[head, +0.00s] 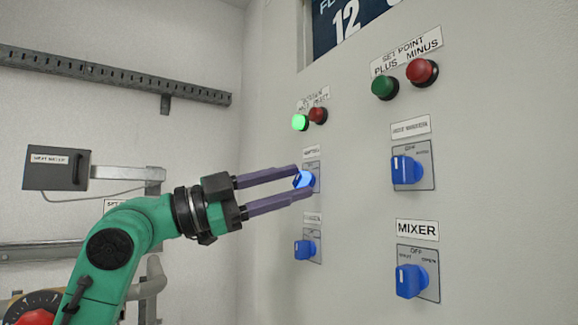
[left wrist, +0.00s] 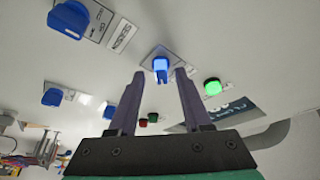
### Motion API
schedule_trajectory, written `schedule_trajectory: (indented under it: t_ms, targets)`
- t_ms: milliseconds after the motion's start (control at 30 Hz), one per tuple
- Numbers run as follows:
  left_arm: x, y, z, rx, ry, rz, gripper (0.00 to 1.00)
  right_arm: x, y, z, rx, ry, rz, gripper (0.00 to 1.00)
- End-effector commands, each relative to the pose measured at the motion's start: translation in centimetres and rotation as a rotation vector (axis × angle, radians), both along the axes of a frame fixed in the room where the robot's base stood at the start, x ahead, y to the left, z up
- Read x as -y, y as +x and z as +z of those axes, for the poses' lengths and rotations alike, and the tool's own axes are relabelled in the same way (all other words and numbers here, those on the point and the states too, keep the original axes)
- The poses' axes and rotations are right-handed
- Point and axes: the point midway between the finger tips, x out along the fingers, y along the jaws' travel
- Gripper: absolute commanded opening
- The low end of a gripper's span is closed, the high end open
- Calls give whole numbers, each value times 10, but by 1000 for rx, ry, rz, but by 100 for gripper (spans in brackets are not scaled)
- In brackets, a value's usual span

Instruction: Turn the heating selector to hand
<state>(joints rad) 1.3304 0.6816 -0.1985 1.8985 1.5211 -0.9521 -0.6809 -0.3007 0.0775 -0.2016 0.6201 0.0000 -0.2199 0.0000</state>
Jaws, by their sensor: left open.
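A blue selector knob (head: 304,180) on a grey plate is on the left part of the pale panel, below the lit green lamp. Its label is too small to read surely; its place between my fingers suggests the heating selector. My left gripper (head: 303,181) is open, with one finger above and one below the knob in the head view. In the left wrist view the knob (left wrist: 160,64) shows between the tips of my left gripper (left wrist: 161,72), with gaps visible on both sides. The knob's exact setting is hard to read. My right gripper is not in view.
A green lamp (head: 300,122) is lit beside a red one (head: 318,115). Other blue selectors are below (head: 305,249), at right (head: 406,169) and at MIXER (head: 410,281). Green (head: 384,87) and red (head: 421,72) set point buttons are higher up. A dark box (head: 57,169) is on the left.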

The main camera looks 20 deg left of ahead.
Motion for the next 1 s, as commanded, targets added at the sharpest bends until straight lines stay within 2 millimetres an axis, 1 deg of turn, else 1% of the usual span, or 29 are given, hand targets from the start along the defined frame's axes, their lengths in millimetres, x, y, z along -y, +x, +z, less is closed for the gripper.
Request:
schedule_trajectory:
  t_ms: [33, 267, 367, 400, 767, 1000]
  targets:
    - [3, 2, 1, -1, 0, 1, 49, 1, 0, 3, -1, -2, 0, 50]
    - [3, 3, 0, 0, 0, 1, 49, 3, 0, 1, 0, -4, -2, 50]
    - [3, 3, 0, 0, 0, 1, 14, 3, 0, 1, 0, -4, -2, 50]
    - [3, 3, 0, -1, 0, 1, 0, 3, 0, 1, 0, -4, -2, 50]
    - [4, 2, -1, -12, -14, 0, 0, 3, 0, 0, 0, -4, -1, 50]
    - [4, 2, -2, -73, -89, 1, 0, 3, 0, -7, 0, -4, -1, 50]
